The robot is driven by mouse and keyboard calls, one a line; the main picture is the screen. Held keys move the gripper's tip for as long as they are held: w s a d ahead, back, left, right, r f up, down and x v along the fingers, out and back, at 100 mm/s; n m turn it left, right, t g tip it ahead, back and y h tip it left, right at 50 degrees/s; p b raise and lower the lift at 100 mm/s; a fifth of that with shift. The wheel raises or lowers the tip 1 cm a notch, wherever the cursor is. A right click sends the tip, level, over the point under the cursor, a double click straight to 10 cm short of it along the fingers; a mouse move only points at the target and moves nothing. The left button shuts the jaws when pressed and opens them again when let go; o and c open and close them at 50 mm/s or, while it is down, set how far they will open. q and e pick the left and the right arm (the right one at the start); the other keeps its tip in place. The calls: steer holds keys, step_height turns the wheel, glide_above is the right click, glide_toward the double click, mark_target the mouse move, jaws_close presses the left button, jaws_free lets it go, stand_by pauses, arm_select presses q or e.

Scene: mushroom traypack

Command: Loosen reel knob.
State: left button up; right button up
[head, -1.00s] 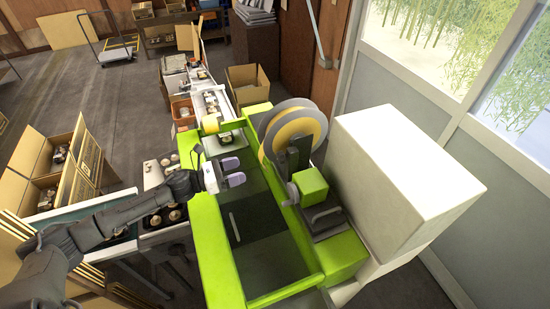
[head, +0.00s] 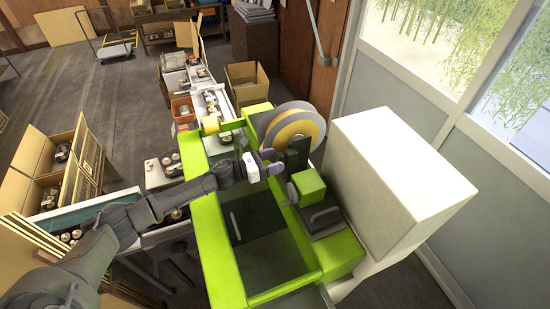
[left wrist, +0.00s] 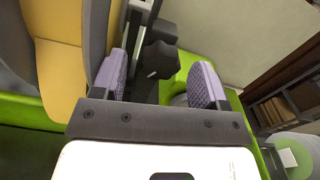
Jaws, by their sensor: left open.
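The reel (head: 311,127), a grey disc with a yellow ring, stands upright on the far end of the green machine (head: 222,262). It also fills the left side of the left wrist view (left wrist: 62,85). A black lobed knob (left wrist: 158,62) shows in the left wrist view beside a dark upright bracket. My left gripper (head: 271,162) is open, its purple pads (left wrist: 160,80) on either side of the knob, with a visible gap to the right pad. In the head view the knob cannot be made out behind the fingers. My right gripper is not in view.
A green block on a dark mount (head: 312,187) stands just nearer than the reel. A large white box (head: 400,180) is on the right. Trays of mushrooms (head: 165,172) and open cartons (head: 247,84) lie left of and beyond the machine. The dark machine bed (head: 262,262) is clear.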

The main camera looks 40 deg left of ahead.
arm_select(q)
steer(key=shift+w+d, duration=0.2)
steer(key=shift+w, duration=0.15)
steer(key=c, duration=0.9)
